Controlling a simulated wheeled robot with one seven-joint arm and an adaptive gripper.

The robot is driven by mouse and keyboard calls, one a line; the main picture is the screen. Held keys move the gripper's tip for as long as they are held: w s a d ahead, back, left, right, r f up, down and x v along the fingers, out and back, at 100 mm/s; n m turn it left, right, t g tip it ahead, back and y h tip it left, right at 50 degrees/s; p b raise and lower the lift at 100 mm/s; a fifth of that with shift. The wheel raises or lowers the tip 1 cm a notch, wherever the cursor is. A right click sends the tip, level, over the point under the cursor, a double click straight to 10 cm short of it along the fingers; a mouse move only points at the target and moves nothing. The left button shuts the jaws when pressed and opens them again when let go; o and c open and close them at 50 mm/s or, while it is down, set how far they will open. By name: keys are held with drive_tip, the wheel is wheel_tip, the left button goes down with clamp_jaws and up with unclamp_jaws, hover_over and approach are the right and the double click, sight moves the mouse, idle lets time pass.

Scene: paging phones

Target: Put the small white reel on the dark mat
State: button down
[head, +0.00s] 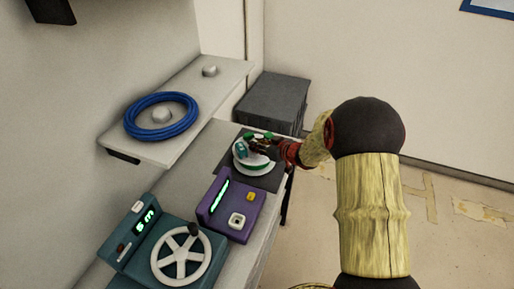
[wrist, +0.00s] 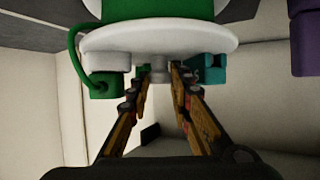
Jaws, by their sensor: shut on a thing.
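The small white reel (head: 252,165), with green winding between white flanges, is over the dark mat (head: 266,184) in the head view. I cannot tell whether it rests on the mat or hangs just above it. In the wrist view the reel (wrist: 160,38) fills the top, with a green cord looping down its left side and a teal block at its right. My gripper (wrist: 159,72) has its fingers closed in around a grey stub below the white flange. In the head view my gripper (head: 268,148) comes in from the right and partly covers the reel.
A purple device (head: 240,207) stands close in front of the mat. A teal device with a white handwheel (head: 183,258) is nearer. A shelf (head: 205,88) at left holds a blue cable coil (head: 130,121). A grey cabinet (head: 275,98) stands behind the bench.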

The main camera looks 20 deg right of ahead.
drive_tip(key=shift+w+f, duration=0.1)
drive_tip(key=shift+f, duration=0.1)
drive_tip(key=c, duration=1.6)
unclamp_jaws()
drive_tip(key=shift+f, duration=0.15)
